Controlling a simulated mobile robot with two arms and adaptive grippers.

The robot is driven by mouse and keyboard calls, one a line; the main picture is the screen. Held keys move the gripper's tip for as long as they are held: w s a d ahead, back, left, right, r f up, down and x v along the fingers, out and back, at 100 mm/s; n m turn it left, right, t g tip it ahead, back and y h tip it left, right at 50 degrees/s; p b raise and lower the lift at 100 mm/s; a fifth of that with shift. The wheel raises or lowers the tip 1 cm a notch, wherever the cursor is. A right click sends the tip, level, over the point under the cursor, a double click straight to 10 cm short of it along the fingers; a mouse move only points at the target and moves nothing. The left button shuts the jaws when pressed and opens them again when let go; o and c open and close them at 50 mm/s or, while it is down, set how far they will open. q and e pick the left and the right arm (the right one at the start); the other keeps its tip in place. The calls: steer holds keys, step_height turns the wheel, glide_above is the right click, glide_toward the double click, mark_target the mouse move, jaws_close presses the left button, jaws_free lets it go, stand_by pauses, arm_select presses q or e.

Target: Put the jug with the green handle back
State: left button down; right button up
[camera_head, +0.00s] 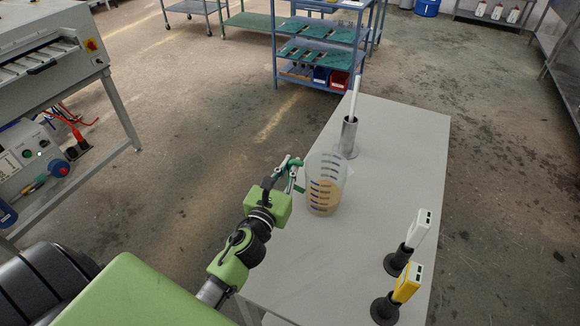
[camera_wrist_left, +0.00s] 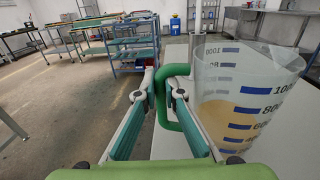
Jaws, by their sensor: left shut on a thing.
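The clear jug (camera_head: 324,183) with blue volume marks holds a tan liquid and is upright at the left edge of the grey table (camera_head: 385,170). Whether its base touches the tabletop is hard to tell. Its green handle (camera_wrist_left: 188,125) faces my arm. My left gripper (camera_head: 293,175) is shut on the handle, with one finger on each side of it in the left wrist view (camera_wrist_left: 162,92). My right gripper is in neither view.
A metal cylinder (camera_head: 348,138) with a white stick stands behind the jug. A white handheld device (camera_head: 418,230) and a yellow one (camera_head: 407,284) stand in black holders at the front right. The middle of the table is clear. A blue shelf rack (camera_head: 318,50) stands beyond.

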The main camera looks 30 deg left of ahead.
arm_select(q)
steer(key=c, duration=2.2)
jaws_free()
steer(key=shift+o, duration=0.2)
steer(key=shift+s+f+b, duration=0.15)
steer(key=shift+f+b, duration=0.2)
steer(key=shift+b, duration=0.05)
steer(key=s+d+b, duration=0.1)
steer(key=s, duration=0.7)
step_height(320, 180, up, 8)
steer(key=p, duration=0.3)
steer(key=shift+w+r, duration=0.15)
steer(key=shift+w, duration=0.25)
steer(key=shift+s, duration=0.1)
